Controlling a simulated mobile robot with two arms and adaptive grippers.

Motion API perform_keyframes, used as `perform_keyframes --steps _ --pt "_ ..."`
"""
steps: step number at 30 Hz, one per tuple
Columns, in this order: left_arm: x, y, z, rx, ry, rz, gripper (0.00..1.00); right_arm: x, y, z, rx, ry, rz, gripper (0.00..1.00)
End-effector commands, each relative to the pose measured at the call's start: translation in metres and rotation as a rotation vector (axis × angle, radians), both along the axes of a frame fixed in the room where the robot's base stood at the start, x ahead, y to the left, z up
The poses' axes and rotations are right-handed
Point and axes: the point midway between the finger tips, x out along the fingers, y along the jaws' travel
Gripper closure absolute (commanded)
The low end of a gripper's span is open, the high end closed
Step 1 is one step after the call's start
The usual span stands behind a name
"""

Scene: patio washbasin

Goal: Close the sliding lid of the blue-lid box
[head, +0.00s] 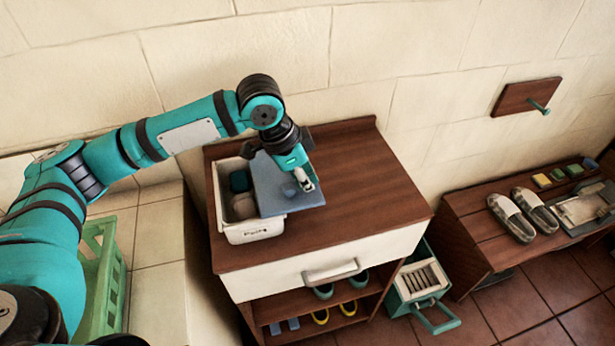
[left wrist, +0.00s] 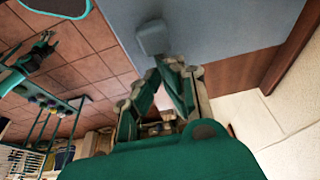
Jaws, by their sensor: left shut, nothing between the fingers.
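The white box (head: 253,231) stands on the brown cabinet top, and its blue lid (head: 279,186) is slid to the right, past the box's right side. The box's left part is uncovered and shows a dark teal item (head: 239,181) and a pale rounded item (head: 244,206) inside. My left gripper (head: 306,185) is shut and empty, pointing down over the lid close to its small knob (head: 289,190). The lid (left wrist: 215,40) and its knob (left wrist: 151,38) also show in the left wrist view, just beyond the fingertips. I cannot tell whether the fingers touch the knob.
The cabinet top (head: 370,200) is clear to the right of the lid. A green crate (head: 103,270) stands at the left. A low bench (head: 470,225) with slippers (head: 522,215) stands at the right. The tiled wall is close behind.

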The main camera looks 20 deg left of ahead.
Motion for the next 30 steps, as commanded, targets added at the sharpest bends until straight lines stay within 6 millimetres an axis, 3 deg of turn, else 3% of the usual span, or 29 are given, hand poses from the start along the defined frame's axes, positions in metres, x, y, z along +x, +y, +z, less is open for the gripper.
perform_keyframes --steps 4,10,15,30 --pt "-0.007 0.012 0.002 0.0 0.003 0.003 1.0 0.001 -0.004 0.009 -0.005 -0.001 0.002 0.52" --pt "-0.034 0.052 0.004 0.002 0.006 0.007 1.0 0.007 -0.006 0.032 -0.006 -0.011 0.002 0.52" --pt "-0.049 0.074 0.002 0.002 0.003 0.004 1.0 0.011 -0.005 0.041 -0.005 -0.02 0.002 0.52" --pt "-0.051 0.077 0.001 0.0 0.0 0.001 1.0 0.01 -0.001 0.042 0.0 -0.016 0.0 0.52"
